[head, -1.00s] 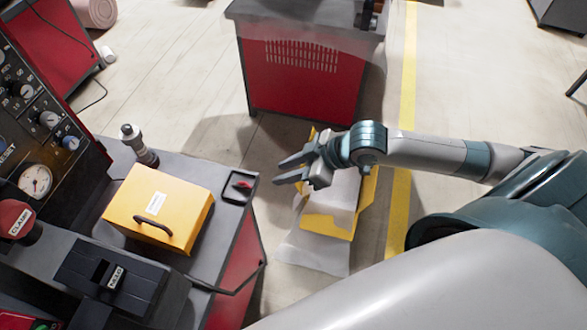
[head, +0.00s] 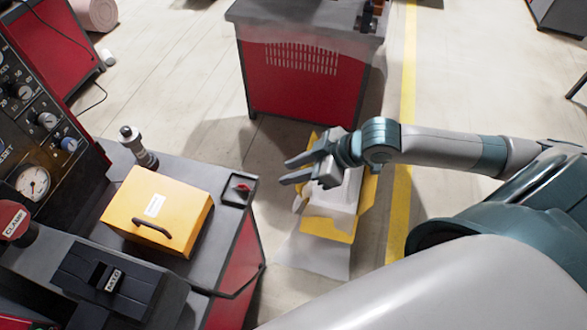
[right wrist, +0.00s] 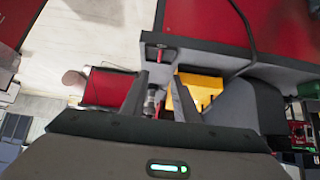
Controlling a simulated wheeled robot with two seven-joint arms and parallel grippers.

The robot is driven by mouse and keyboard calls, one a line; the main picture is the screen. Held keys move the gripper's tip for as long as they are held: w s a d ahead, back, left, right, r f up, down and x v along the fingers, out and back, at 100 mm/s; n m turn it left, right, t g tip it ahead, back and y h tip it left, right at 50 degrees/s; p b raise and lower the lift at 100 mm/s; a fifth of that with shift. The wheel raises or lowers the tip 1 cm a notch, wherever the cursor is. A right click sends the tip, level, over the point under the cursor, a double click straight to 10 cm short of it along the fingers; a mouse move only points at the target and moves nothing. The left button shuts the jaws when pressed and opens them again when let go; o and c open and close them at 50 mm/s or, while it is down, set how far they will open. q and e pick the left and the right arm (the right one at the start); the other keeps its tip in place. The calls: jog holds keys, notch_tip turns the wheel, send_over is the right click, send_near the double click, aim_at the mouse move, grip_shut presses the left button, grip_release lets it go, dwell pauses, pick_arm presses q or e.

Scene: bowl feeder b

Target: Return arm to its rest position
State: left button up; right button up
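My right gripper (head: 290,172) reaches in from the right in the head view, in the air to the right of the grey machine table (head: 222,222). Its two fingers are apart with nothing between them. The fingers also show in the right wrist view (right wrist: 160,98), spread apart in front of the table. A yellow box with a dark handle (head: 158,210) sits on the table, left of the gripper and clear of it. It also shows in the right wrist view (right wrist: 200,88). My left gripper is not in view.
A small tray with a red item (head: 237,189) lies at the table's edge near the gripper. A grey cylindrical fitting (head: 138,146) stands behind the yellow box. A yellow and white open bin (head: 328,228) is below my right arm. A red cabinet (head: 300,85) stands beyond.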

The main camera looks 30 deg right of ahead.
dwell(0.4)
